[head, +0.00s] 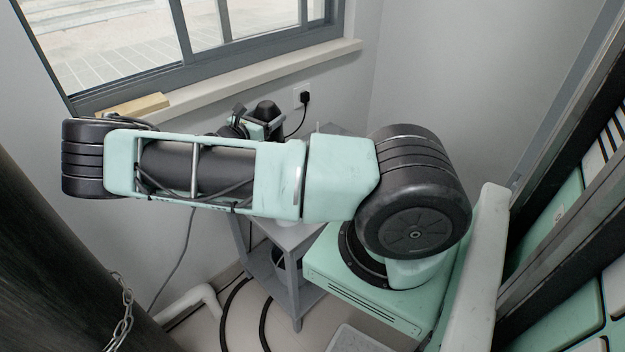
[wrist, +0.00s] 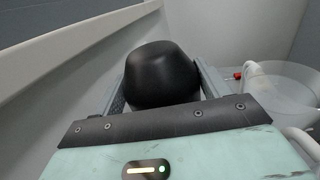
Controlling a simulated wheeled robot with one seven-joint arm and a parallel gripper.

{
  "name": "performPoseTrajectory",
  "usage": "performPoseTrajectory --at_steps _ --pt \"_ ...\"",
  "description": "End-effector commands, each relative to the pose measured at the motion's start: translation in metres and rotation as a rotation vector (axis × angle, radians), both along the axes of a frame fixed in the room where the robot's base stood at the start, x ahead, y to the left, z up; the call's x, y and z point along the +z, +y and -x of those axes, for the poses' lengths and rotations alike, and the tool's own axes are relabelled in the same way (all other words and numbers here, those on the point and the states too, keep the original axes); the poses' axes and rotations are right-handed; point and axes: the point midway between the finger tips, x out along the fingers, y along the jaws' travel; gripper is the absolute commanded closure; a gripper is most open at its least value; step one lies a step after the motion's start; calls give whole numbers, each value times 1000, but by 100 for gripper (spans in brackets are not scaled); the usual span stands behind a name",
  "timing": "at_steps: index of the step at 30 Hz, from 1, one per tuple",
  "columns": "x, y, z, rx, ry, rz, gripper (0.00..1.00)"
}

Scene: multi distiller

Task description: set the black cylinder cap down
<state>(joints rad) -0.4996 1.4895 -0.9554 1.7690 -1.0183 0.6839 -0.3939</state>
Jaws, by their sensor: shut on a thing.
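The black cylinder cap (wrist: 162,72) is a dark, rounded piece. It fills the middle of the wrist view between the two grey fingers of my gripper (wrist: 163,84), which is shut on it. In the head view the cap (head: 266,109) shows just behind my arm, with the gripper (head: 258,122) around it. The cap is near the wall under the window. My arm hides what lies below it, so I cannot tell whether it touches a surface.
A grey stand (head: 298,236) with a lower shelf is partly behind my arm. A window sill (head: 230,78) holds a wooden block (head: 137,106). A black plug (head: 304,98) is in the wall socket. A clear round vessel (wrist: 285,85) and a red-tipped part (wrist: 238,76) are right of the cap.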

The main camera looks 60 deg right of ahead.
Motion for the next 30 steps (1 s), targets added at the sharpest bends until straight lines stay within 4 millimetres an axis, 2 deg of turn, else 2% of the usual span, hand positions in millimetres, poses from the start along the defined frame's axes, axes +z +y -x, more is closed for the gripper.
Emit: performPoseTrajectory --at_steps 1,8,15,23,30 --pt "-10 0 0 -1 -1 3 68" --pt "-31 -1 1 -1 1 5 68" --pt "-70 -1 1 -1 1 5 68" --pt "-89 0 0 0 -1 4 68" --pt "-118 -1 0 0 0 4 68"
